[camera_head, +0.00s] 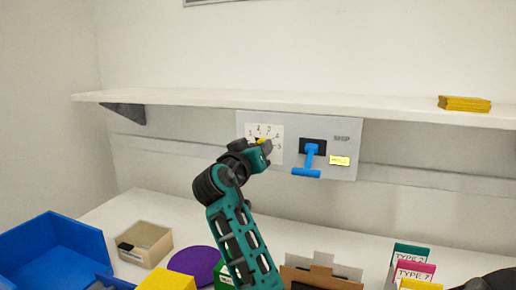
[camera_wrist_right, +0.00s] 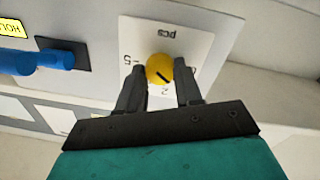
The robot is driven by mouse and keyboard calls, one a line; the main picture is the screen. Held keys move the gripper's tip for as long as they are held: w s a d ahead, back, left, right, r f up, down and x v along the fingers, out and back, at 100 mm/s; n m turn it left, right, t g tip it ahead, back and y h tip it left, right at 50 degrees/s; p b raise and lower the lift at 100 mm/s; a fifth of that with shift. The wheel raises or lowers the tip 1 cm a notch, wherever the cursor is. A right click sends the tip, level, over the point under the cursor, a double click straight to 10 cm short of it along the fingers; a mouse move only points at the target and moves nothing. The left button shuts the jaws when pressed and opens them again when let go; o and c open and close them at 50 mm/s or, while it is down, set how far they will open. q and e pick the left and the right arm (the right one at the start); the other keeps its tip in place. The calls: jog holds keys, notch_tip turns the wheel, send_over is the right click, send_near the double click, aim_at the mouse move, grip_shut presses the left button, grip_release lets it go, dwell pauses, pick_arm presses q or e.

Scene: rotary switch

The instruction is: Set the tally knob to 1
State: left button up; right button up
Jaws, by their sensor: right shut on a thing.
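The tally knob (camera_wrist_right: 160,68) is round and yellow with a dark pointer line, on a white numbered dial card (camera_wrist_right: 190,40) marked "pcs". In the right wrist view the pointer slants down and to the right; the numerals at that side are partly hidden by a finger, so its exact reading is unclear. My right gripper (camera_wrist_right: 160,80) is shut on the knob, one finger on each side. In the head view my right gripper (camera_head: 264,148) covers most of the knob, and the card (camera_head: 277,156) shows numerals around it. My left gripper is out of view.
A blue lever (camera_head: 308,161) and a yellow HOLD label (camera_head: 340,161) sit right of the dial on the grey panel (camera_head: 345,124). A shelf (camera_head: 300,107) runs just above. Below are a blue bin (camera_head: 50,250), a beige box (camera_head: 146,243) and a purple disc (camera_head: 194,264).

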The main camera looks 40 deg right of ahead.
jog(key=o, duration=0.8)
jog(key=shift+o, duration=1.2)
jog(key=shift+a, duration=0.15)
jog(key=b+v, duration=0.1)
jog(key=v, duration=1.1)
jog(key=shift+a+b, duration=0.3)
jog(key=shift+s, duration=0.15)
